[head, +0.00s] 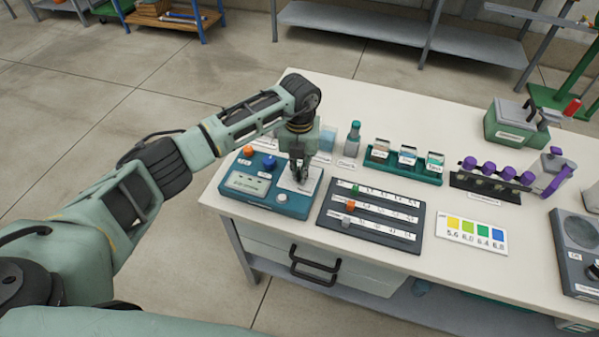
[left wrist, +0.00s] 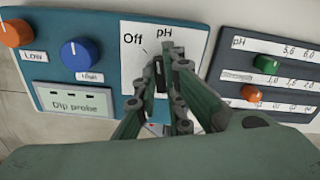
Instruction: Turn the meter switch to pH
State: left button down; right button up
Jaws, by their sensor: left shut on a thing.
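The blue meter (head: 238,192) sits at the table's left front corner; its blue case also shows in the left wrist view (left wrist: 100,20). Its white switch plate (left wrist: 133,62) reads "Off" at upper left and "pH" at the top; the lower part is hidden by my fingers. My left gripper (head: 299,178) points down onto this plate. In the left wrist view its fingers (left wrist: 170,75) are shut on the dark switch knob (left wrist: 159,73). The fingers cover much of the knob, so I cannot tell exactly which mark it points to. My right gripper is not in view.
The meter has an orange knob (head: 248,151), a blue knob (head: 270,162) and a "Dip probe" display (left wrist: 76,101). A dark slider board (head: 375,228) lies close on its right. Bottles and a green rack (head: 400,170) stand behind. The table's front edge is near.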

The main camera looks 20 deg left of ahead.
pick_arm(q)
jog(key=m+b, duration=0.2)
jog(key=m, duration=0.1)
jog(key=shift+f, duration=0.1)
jog(key=shift+m+b, duration=0.95)
jog(key=shift+m, duration=0.35)
jog(key=shift+r, duration=0.2)
jog(key=c, duration=1.8)
grip_release()
jog(key=shift+c, duration=0.2)
jog(key=shift+f, duration=0.1)
notch_tip(320, 180, up, 12)
